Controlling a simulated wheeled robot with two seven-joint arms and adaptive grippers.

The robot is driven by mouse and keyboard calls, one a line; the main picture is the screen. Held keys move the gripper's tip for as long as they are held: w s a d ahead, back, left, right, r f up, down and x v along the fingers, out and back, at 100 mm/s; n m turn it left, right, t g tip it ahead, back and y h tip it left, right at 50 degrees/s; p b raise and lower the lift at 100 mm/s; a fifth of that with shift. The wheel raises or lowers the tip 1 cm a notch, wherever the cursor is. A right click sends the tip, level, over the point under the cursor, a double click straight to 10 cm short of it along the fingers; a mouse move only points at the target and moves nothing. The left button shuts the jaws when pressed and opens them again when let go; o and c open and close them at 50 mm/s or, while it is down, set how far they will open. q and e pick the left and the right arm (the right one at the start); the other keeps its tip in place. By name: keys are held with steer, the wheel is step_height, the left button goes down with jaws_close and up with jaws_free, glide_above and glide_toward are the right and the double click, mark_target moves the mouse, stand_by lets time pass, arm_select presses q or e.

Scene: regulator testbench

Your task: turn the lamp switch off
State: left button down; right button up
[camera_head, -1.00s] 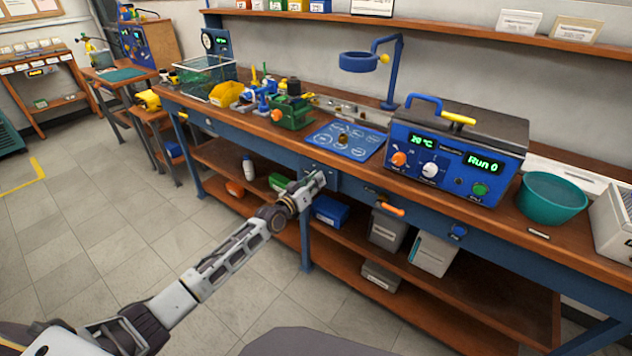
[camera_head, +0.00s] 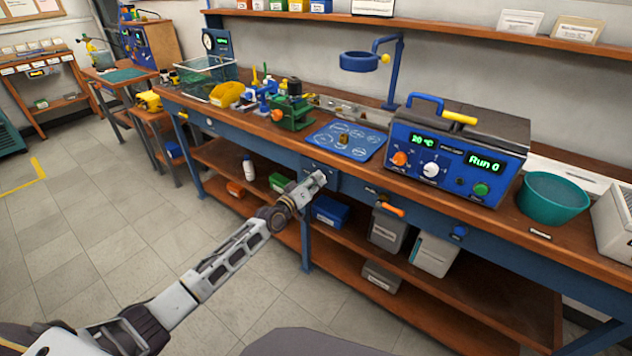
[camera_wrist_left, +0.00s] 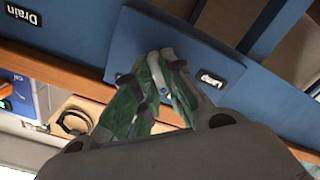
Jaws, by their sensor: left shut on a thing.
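My left gripper (camera_head: 318,181) reaches the blue front panel under the bench's edge. In the left wrist view its green-padded fingers (camera_wrist_left: 155,92) are shut around a small pale piece, the lamp switch (camera_wrist_left: 157,72), on a blue plate (camera_wrist_left: 125,50). A small label (camera_wrist_left: 211,78) sits beside the switch; I cannot read it surely. The fingers hide most of the switch, so its position is unclear. The blue ring-headed lamp (camera_head: 358,62) stands at the back of the bench; whether it is lit I cannot tell. My right gripper is not in view.
A "Drain" label (camera_wrist_left: 21,13) is on the same front panel. Above are a blue mat (camera_head: 345,141), a control box (camera_head: 455,150) and a teal bowl (camera_head: 552,198). Bins stand on the lower shelf.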

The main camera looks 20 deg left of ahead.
arm_select(q)
steer(key=c, duration=1.7)
jaws_free()
steer(key=shift+o, duration=1)
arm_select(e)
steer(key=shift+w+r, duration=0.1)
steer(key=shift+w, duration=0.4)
arm_select(q)
steer(key=v, duration=1.2)
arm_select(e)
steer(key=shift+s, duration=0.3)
